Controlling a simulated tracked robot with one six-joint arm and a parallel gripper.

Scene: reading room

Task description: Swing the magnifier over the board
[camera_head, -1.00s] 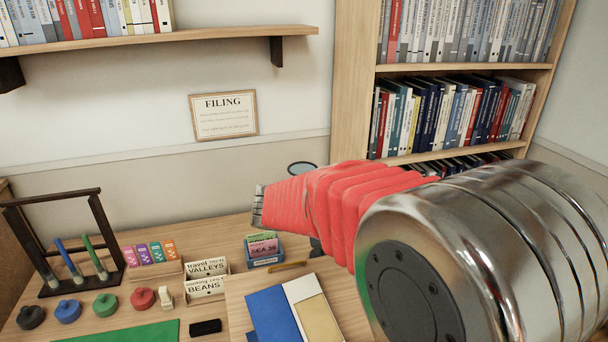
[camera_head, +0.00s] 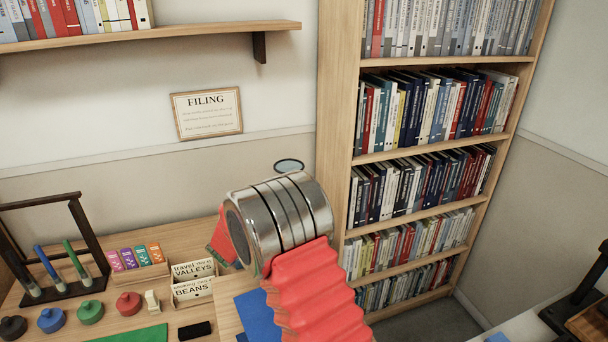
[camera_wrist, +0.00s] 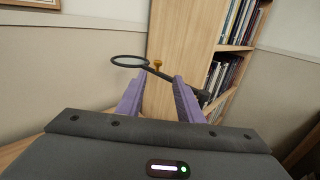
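The magnifier (camera_wrist: 130,62) shows in the wrist view as a dark-rimmed round lens on a black arm with a small brass knob (camera_wrist: 157,64). In the head view only its lens (camera_head: 289,165) shows, above my arm; the rest is hidden behind it. My gripper (camera_wrist: 158,82) has two purple fingers standing apart, with the magnifier's arm seen beyond and between them. I cannot tell how near the fingers are to it. The board (camera_head: 229,318) is a pale wooden panel on the desk, mostly hidden by my arm, with a blue sheet (camera_head: 257,316) on it.
A tall bookcase (camera_head: 340,120) stands right of the desk. At the left are a dark rack (camera_head: 78,235), several coloured round-knobbed stamps (camera_head: 90,312), card boxes (camera_head: 193,290) and a black block (camera_head: 195,330). A wall shelf (camera_head: 180,36) hangs above.

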